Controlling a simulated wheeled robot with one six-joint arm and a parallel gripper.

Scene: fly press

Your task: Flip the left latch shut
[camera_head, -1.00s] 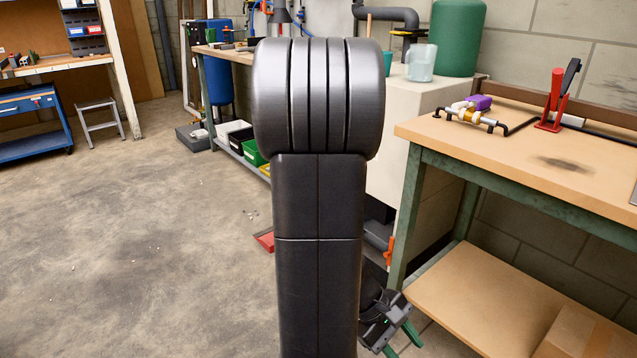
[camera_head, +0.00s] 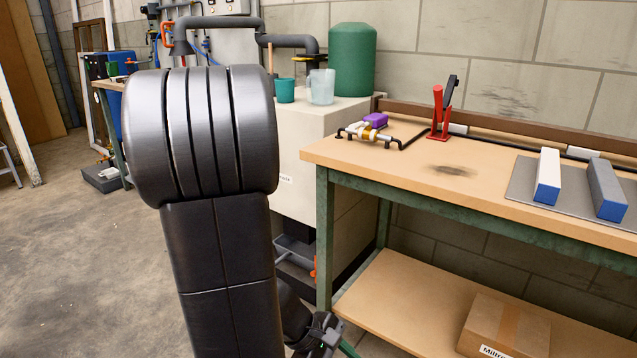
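I cannot make out a left latch for certain. A red upright device with a black lever (camera_head: 438,113) stands on the workbench near the wall, its lever raised and tilted; whether it is a latch I cannot tell. My arm fills the left middle of the view. What looks like my gripper (camera_head: 322,335) shows partly at the bottom, low beside the bench's front left leg and well below the bench top. Its fingers are too small and hidden to read.
The workbench (camera_head: 493,196) holds a pipe fitting with a purple part (camera_head: 371,128) and two blue-ended bars (camera_head: 548,177) (camera_head: 606,190) on a grey mat. A cardboard box (camera_head: 505,325) sits on its lower shelf. Left of it stands a white cabinet (camera_head: 303,185). Open floor lies left.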

